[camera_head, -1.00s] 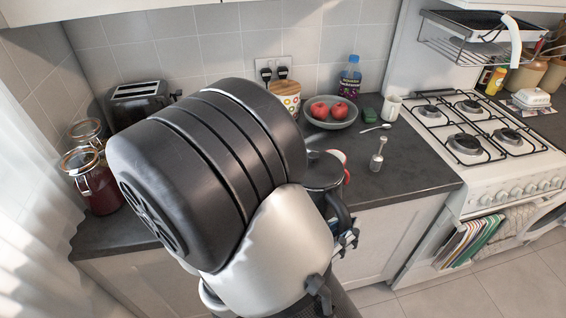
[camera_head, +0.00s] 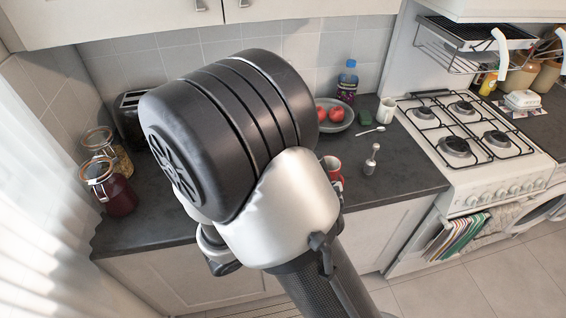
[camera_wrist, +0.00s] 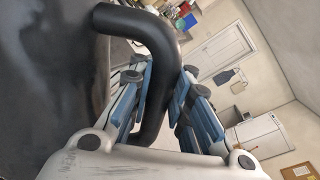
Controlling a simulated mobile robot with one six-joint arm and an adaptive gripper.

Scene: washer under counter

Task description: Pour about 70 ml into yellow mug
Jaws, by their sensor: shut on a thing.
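My gripper (camera_wrist: 168,100) is shut on the curved black handle (camera_wrist: 165,45) of a dark vessel. The vessel's black body (camera_wrist: 45,80) fills the left of the wrist view; its spout and contents do not show. In the head view my arm hides the gripper and most of the vessel. I cannot make out a yellow mug in either current view. A red mug (camera_head: 333,166) stands on the counter just right of my arm, partly hidden. A white mug (camera_head: 387,109) stands farther back, beside the stove.
A grey bowl (camera_head: 338,126) of red apples, a blue-capped bottle (camera_head: 347,80) and an upright metal utensil (camera_head: 371,160) stand on the counter (camera_head: 400,180). Glass jars (camera_head: 110,190) stand at left, near a black toaster (camera_head: 131,118). The gas stove (camera_head: 475,135) is at right.

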